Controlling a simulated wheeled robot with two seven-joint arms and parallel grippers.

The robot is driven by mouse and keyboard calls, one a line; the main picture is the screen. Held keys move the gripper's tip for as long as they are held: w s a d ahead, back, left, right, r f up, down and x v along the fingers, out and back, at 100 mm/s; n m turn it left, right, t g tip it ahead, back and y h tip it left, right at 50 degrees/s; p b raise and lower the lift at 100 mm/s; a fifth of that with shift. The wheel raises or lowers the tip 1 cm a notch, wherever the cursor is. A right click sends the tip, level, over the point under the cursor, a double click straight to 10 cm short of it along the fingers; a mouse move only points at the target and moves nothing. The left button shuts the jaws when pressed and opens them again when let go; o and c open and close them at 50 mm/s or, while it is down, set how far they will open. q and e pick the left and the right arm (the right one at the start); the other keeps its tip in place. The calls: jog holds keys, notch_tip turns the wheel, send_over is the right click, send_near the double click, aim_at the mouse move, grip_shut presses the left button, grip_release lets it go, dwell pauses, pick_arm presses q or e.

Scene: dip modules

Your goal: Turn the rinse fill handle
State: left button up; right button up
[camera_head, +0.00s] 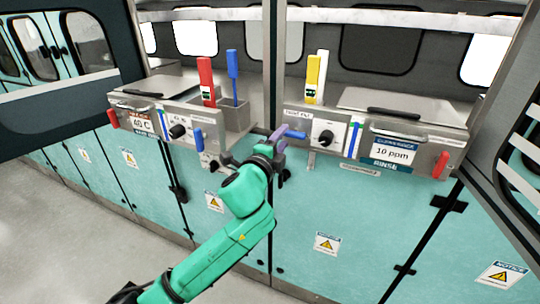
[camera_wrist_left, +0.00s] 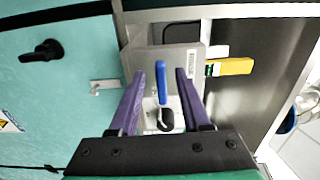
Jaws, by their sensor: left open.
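The rinse fill handle (camera_head: 293,134) is a blue lever at the left end of the right-hand module's front panel, below a small white label (camera_head: 298,113). In the left wrist view the blue handle (camera_wrist_left: 162,82) shows between two purple fingers, with a gap on each side. My left gripper (camera_head: 278,141) is open at the handle, its fingers partly hidden by the wrist in the head view. I cannot tell whether a finger touches the handle. My right gripper is in neither view.
The right module has a black knob (camera_head: 326,138), a 10 ppm rinse sign (camera_head: 394,152) and a red handle (camera_head: 441,165). The left module has another blue handle (camera_head: 198,139) close to my arm. A dark post (camera_head: 273,60) stands between the modules. Teal cabinets lie below.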

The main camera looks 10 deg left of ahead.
pick_arm(q)
jog(key=b+v, duration=0.2)
jog(key=v, duration=1)
jog(key=shift+s, duration=0.35)
jog(key=shift+a, duration=0.1)
